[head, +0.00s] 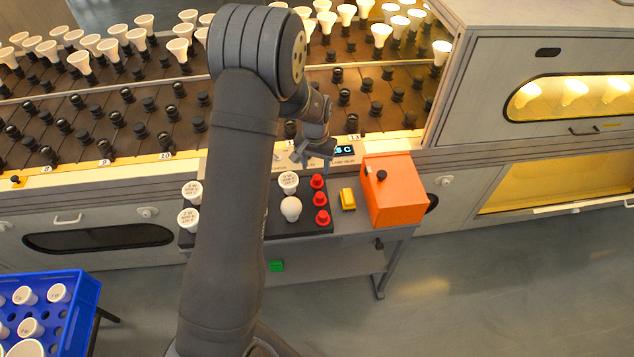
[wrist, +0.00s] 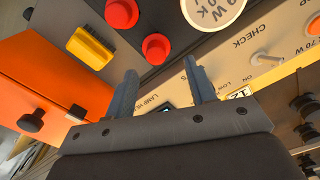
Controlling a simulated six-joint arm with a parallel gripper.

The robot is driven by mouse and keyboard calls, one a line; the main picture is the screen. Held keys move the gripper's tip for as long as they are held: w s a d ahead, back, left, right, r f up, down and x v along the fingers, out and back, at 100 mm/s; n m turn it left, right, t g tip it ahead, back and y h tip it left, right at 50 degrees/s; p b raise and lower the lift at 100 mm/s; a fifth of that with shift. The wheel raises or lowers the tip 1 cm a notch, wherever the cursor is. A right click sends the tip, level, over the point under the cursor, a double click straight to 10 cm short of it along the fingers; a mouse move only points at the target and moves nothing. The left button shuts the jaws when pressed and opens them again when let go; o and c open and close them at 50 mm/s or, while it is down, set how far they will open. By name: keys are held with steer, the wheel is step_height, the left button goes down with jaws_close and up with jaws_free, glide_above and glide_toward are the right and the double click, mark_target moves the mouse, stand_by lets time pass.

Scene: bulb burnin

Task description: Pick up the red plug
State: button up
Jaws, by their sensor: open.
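Three red plugs stand in a column on the dark tray (head: 275,229) in the head view: a far one (head: 317,181), a middle one (head: 320,198) and a near one (head: 322,217). In the wrist view, two red plugs show, one (wrist: 156,47) just beyond my fingertips and another (wrist: 121,13) at the top edge. My gripper (wrist: 157,78) is open and empty, its two fingers apart. In the head view my gripper (head: 315,155) hangs over the panel behind the far plug. It does not touch any plug in the wrist view.
An orange box (head: 393,190) with a black knob and a yellow block (head: 347,199) stand right of the plugs. White bulbs, one (head: 291,208) round, stand left of them. The socket conveyor (head: 180,125) lies behind. A blue crate (head: 85,300) is at lower left.

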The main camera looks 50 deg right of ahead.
mark_target(317, 177)
steer(key=shift+s+f, duration=0.15)
steer(key=shift+f, duration=1.2)
steer(key=shift+s+f, duration=0.15)
steer(key=shift+f, duration=1.15)
steer(key=c, duration=1)
steer(key=shift+c, duration=0.2)
steer(key=shift+r, duration=0.1)
